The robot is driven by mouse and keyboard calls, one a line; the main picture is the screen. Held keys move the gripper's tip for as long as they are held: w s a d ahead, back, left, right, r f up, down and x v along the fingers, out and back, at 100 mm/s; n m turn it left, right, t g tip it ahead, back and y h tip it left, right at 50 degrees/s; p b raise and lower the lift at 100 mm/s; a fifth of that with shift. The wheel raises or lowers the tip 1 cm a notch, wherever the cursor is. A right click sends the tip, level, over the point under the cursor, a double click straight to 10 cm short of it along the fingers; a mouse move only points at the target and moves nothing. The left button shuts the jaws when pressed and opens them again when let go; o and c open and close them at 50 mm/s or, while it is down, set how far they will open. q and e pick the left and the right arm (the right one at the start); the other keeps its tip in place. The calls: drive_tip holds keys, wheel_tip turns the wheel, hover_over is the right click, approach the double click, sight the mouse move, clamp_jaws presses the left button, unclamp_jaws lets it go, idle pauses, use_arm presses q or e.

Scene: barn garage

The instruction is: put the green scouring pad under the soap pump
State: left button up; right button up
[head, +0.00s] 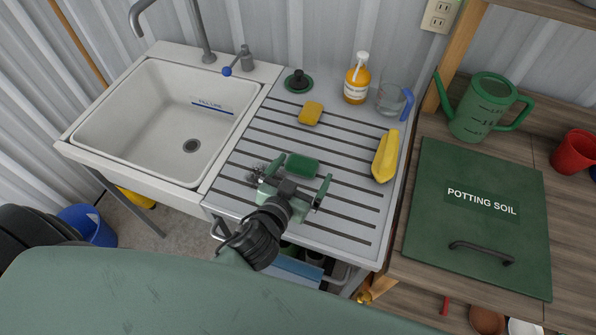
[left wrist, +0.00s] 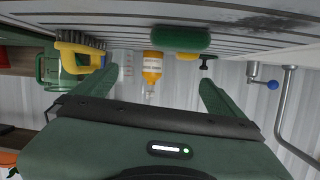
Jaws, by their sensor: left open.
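The green scouring pad (head: 303,165) lies flat on the ribbed drainboard (head: 350,219), near its front middle. It also shows in the left wrist view (left wrist: 181,39), where the picture is upside down. My left gripper (head: 305,168) is open and empty, just in front of the pad, its two fingers spread to either side. In the left wrist view the pad is beyond the fingers, apart from them. The soap pump (head: 356,80), an orange bottle with a white top, stands upright at the back of the drainboard; it also shows in the wrist view (left wrist: 152,67). My right gripper is out of view.
A yellow brush (head: 386,157) is to the right. A clear cup (head: 390,99) stands beside the pump. The sink (head: 165,120) is left. Dark wiry stuff (head: 257,174) lies left of the gripper.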

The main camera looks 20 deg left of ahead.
sight(301, 165)
use_arm(q)
drive_tip(key=shift+s+a+f+n+g+y, duration=0.3)
drive_tip(key=shift+a+f+n, duration=0.1)
drive_tip(key=shift+f, duration=0.2)
drive_tip(key=shift+s+a+f+n+g+y, duration=0.25)
drive_tip(key=shift+a+f+n, duration=0.15)
drive_tip(key=shift+f, duration=0.2)
drive_tip(key=x, duration=0.2)
drive_tip(key=p+x, duration=0.1)
drive_tip(key=x, duration=0.1)
drive_tip(key=p+x, duration=0.1)
drive_tip(key=x, duration=0.2)
drive_tip(key=shift+w+a, duration=0.1)
drive_tip(key=shift+a, duration=0.15)
drive_tip(key=shift+w+f, duration=0.1)
drive_tip(key=shift+w, duration=0.1)
drive_tip(key=c, duration=1.4)
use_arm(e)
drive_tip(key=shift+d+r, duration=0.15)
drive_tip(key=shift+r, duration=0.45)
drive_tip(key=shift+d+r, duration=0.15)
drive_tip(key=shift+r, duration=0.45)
